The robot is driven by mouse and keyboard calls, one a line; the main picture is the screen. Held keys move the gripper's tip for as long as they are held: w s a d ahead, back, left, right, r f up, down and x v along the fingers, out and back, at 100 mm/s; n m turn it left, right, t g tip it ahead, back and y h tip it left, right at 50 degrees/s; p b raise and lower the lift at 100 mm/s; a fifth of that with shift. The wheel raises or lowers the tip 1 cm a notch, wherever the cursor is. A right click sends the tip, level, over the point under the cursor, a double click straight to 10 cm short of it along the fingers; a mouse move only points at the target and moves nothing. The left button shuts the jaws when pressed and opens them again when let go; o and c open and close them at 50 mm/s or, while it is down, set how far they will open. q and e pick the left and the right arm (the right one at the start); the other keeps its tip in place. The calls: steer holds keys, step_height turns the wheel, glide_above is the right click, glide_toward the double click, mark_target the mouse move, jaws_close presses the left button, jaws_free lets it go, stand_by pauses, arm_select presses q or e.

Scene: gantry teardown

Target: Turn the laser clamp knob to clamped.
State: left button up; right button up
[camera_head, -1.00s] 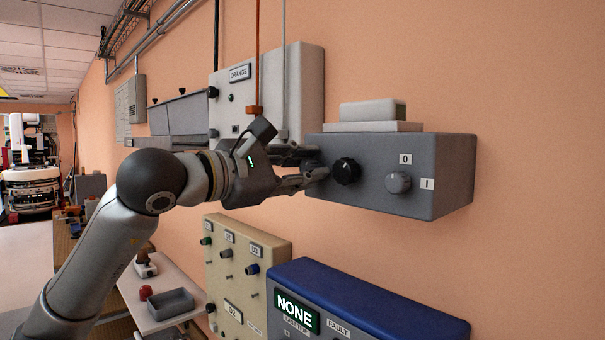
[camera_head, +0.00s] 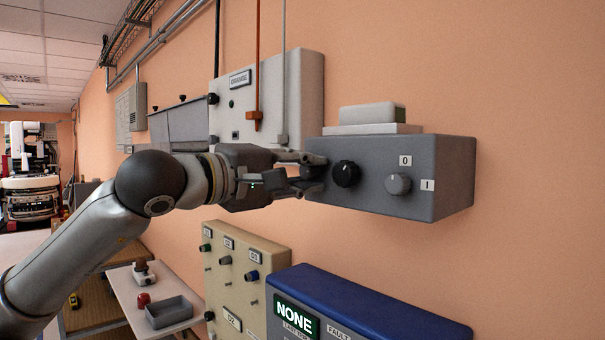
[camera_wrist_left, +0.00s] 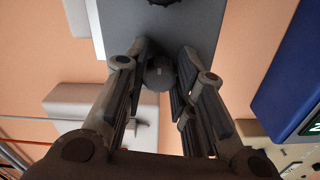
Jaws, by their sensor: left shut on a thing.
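A grey control box (camera_head: 440,170) is fixed to the wall. A black knob (camera_head: 346,174) and a grey knob (camera_head: 398,184), the latter beside "0" and "I" labels, show on its front. My left gripper (camera_head: 312,172) is at the box's left end, left of the black knob. In the left wrist view, its fingers (camera_wrist_left: 161,82) are shut on a round grey knob (camera_wrist_left: 159,72) with a small light mark. This held knob is hidden behind the fingers in the head view, and no label for it shows. The black knob's edge shows at the wrist view's top (camera_wrist_left: 168,2). My right gripper is not in view.
A pale block (camera_head: 372,114) sits on top of the box. A light grey panel (camera_head: 305,95) with cables is behind my gripper. Below are a beige panel (camera_head: 232,285) with several knobs and a blue unit (camera_head: 365,300) reading "NONE". The wall at right is clear.

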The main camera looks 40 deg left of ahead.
arm_select(q)
steer(key=shift+f+m, duration=0.15)
steer(key=shift+m, duration=0.25)
jaws_close()
steer(key=o, duration=1)
jaws_free()
steer(key=shift+s+d+r, duration=0.1)
steer(key=shift+s+r, duration=0.15)
steer(key=shift+s, duration=0.35)
steer(key=s, duration=0.7)
steer(key=s+a, duration=0.1)
steer(key=s, duration=0.3)
steer(key=shift+f, duration=0.15)
steer(key=shift+w, duration=0.1)
